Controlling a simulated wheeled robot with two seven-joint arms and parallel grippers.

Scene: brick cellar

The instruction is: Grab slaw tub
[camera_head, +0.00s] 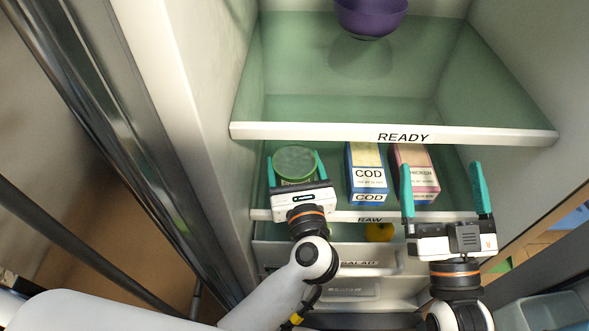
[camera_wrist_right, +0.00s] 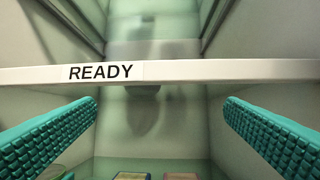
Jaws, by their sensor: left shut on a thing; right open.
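A round tub with a green lid (camera_head: 295,163) stands at the left of the shelf labelled RAW. It is likely the slaw tub, but I can read no label on it. My left gripper (camera_head: 296,172) is shut on this tub, with one teal finger on each side. My right gripper (camera_head: 443,190) is open and empty, in front of the right part of the RAW shelf. Its two teal fingers show at the sides of the right wrist view (camera_wrist_right: 160,130), with nothing between them.
A blue-and-cream COD box (camera_head: 367,175) and a pink-and-cream box (camera_head: 415,172) stand right of the tub. Above is the READY shelf edge (camera_head: 400,134), with a purple bowl (camera_head: 370,16) higher up. A yellow-orange round thing (camera_head: 379,232) lies below the RAW edge (camera_head: 345,216).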

